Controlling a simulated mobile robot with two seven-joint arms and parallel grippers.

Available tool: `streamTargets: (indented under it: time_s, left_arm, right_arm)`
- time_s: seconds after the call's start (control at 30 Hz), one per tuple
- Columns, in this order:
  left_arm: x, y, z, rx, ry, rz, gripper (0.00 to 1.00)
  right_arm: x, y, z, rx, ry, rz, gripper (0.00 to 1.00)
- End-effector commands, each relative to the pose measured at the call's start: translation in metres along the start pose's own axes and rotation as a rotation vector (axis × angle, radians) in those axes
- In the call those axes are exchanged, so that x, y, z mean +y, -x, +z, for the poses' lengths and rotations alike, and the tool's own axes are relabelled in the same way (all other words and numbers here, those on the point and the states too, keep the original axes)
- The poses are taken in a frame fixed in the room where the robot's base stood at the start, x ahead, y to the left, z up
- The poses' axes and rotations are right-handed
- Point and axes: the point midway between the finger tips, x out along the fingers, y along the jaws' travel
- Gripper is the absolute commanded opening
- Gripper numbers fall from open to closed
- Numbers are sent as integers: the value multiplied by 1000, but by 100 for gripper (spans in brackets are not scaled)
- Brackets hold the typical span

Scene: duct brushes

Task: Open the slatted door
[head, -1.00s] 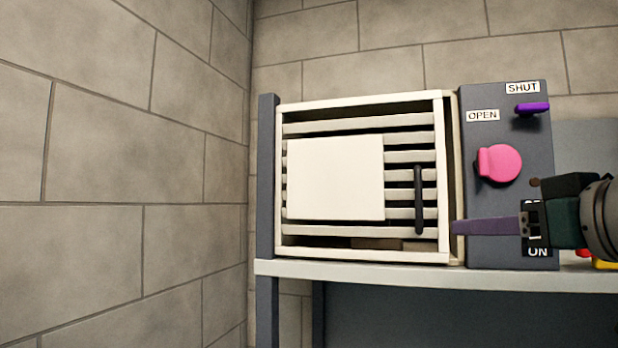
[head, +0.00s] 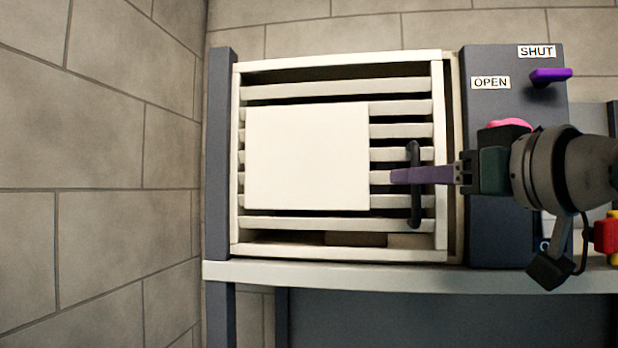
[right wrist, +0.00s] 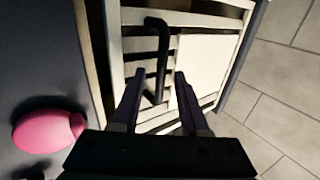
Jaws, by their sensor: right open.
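The slatted door (head: 340,255) is a cream frame with horizontal slats and a large plain cream panel (head: 307,155). It stands in its frame, with a narrow dark gap along its right edge. Its dark upright bar handle (head: 415,208) is near the right side and also shows in the right wrist view (right wrist: 161,50). My right gripper (head: 395,176) reaches in from the right, its purple fingers overlapping the handle in the head view. In the right wrist view the fingers (right wrist: 155,88) are apart, with the handle's end between them; contact is unclear. My left gripper is out of view.
Right of the door is a dark panel (head: 482,220) with OPEN and SHUT labels, a purple lever (head: 550,76) and a pink knob (right wrist: 48,131), partly hidden by my arm in the head view. A light shelf (head: 400,274) runs below. A block wall (head: 110,180) stands left.

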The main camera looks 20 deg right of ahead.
Motion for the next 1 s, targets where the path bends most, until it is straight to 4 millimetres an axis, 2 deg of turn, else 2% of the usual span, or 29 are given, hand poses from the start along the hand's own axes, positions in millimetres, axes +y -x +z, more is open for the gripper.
streamTargets:
  time_s: [0.2, 0.6, 1.0]
  left_arm:
    - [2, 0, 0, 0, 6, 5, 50]
    - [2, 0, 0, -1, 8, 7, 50]
    - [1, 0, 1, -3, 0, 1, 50]
  right_arm:
    - [0, 0, 0, 0, 0, 0, 44]
    - [0, 0, 0, 0, 0, 0, 0]
    - [0, 0, 0, 0, 0, 0, 0]
